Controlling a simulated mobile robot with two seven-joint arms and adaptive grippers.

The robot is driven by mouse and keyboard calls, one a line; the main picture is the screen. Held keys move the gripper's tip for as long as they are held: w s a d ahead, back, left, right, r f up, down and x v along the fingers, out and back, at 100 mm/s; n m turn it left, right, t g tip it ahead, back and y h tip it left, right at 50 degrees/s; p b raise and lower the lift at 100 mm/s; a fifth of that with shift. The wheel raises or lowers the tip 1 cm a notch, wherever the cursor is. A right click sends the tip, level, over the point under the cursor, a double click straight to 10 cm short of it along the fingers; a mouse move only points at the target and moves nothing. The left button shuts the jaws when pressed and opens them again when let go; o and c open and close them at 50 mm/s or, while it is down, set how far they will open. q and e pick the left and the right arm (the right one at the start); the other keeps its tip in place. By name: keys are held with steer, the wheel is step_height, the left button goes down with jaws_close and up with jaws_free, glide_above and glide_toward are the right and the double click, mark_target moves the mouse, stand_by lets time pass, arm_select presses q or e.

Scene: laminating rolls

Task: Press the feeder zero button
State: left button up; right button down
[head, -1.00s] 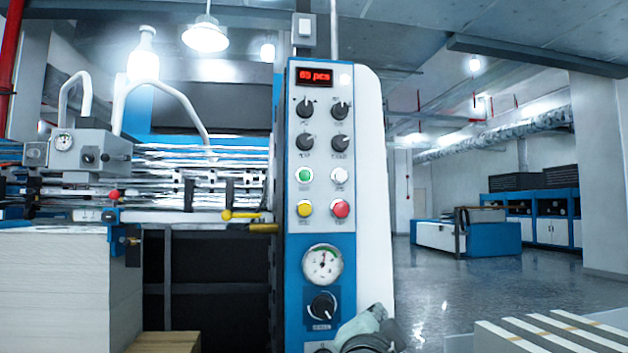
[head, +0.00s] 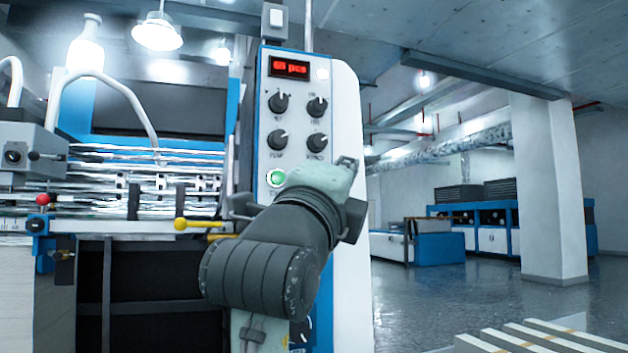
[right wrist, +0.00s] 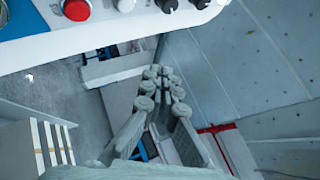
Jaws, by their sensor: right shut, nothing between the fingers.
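The control panel (head: 300,105) stands upright with a red display (head: 290,67) reading about 65 pcs, black knobs (head: 317,107) and a lit green button (head: 276,177). A small white round button or lamp (head: 322,74) is beside the display. Labels are too small to tell which button is feeder zero. My right gripper (head: 347,164) is raised before the panel's right side, hiding the lower buttons. In the right wrist view its fingers (right wrist: 165,80) are shut and empty, apart from the panel; the red button (right wrist: 75,9) and a white button (right wrist: 124,4) show at the top. My left gripper is out of view.
The machine's rollers and a yellow-knobbed lever (head: 181,224) lie left of the panel. A striped pale stack (head: 530,338) is at lower right. Open floor (head: 450,295) lies to the right, with a pillar (head: 548,190) and blue cabinets (head: 490,238) farther back.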

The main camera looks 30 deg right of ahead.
steer(key=shift+w, duration=0.1)
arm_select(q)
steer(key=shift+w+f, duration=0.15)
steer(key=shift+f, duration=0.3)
arm_select(e)
steer(key=w+d, duration=0.2)
steer(key=w, duration=0.6)
steer(key=shift+w, duration=0.3)
stand_by(0.7)
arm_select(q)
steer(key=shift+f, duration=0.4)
arm_select(e)
steer(key=shift+w+d, duration=0.1)
steer(key=shift+w, duration=0.3)
